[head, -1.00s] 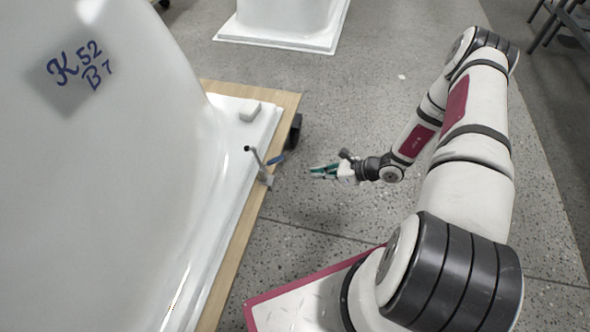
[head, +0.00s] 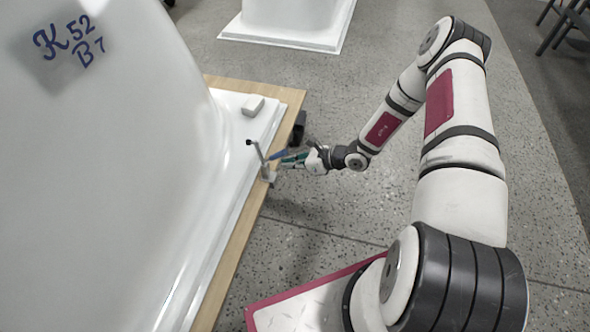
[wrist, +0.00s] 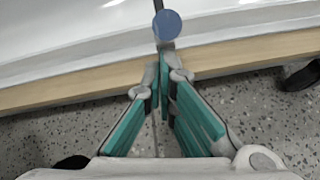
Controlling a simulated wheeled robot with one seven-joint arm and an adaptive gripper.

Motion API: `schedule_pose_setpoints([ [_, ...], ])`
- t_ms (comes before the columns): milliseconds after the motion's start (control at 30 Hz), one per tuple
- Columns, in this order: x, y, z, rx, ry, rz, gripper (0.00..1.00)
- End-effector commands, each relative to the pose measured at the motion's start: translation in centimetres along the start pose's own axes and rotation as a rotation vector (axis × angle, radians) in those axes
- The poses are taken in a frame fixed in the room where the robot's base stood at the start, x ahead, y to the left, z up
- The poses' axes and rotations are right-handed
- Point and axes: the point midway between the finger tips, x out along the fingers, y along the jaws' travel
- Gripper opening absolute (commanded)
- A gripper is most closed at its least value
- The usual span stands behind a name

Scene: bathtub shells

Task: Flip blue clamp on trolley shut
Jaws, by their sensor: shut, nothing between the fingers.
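The blue clamp (head: 264,165) sits on the wooden edge of the trolley (head: 236,250). Its thin metal arm stands up with a dark tip, and its blue handle (head: 279,154) sticks out to the right over the floor. In the wrist view the handle (wrist: 167,25) shows as a blue disc just beyond my fingertips. My gripper (head: 284,163), with green finger pads, is shut and empty at the clamp, close beside the handle. In the wrist view my gripper (wrist: 166,75) points at the trolley edge. I cannot tell whether it touches the clamp.
A white bathtub shell (head: 110,190) marked K 52 B7 stands on the trolley. A small pale block (head: 253,105) lies on its rim. A dark part (head: 299,130) sits at the trolley's edge past the clamp. Another white shell (head: 290,15) stands behind.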

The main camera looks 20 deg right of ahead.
Motion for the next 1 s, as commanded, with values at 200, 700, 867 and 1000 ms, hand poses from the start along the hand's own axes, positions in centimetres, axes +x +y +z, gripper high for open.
schedule_pose_setpoints([
  [200, 0.0, 0.0, 0.1, 0.0, 0.0, 0.0, 0.0],
  [700, -0.1, 0.1, 0.8, -0.004, 0.059, -0.012, 0.0],
  [867, -0.1, 0.2, 1.1, -0.006, 0.082, -0.016, 0.0],
  [1000, -0.1, 0.3, 1.4, -0.007, 0.106, -0.02, 0.0],
])
